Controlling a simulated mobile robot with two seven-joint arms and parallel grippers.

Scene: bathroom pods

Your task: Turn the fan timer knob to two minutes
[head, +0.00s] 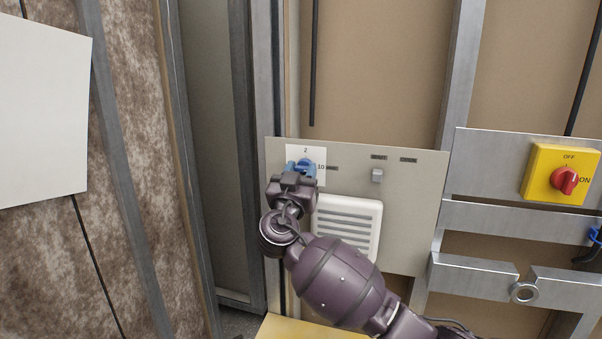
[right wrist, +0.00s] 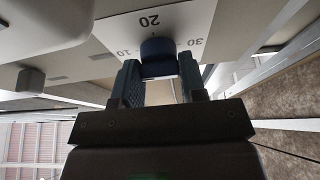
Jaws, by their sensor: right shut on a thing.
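The fan timer knob (head: 305,165) is blue and sits on a white dial plate (head: 319,153) at the panel's upper left. In the right wrist view the knob (right wrist: 158,55) stands between marks 10, 20 and 30. My right gripper (head: 298,170) is shut on the knob, its fingers on either side; the right wrist view shows the same gripper (right wrist: 160,80). The knob's pointer cannot be made out. My left gripper is not in view.
A white vent grille (head: 347,226) is just below and right of the dial. A small grey switch (head: 377,176) stands out to the right. A yellow box with a red rotary switch (head: 565,180) is at far right. Metal framing (head: 270,80) runs close to the panel's left edge.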

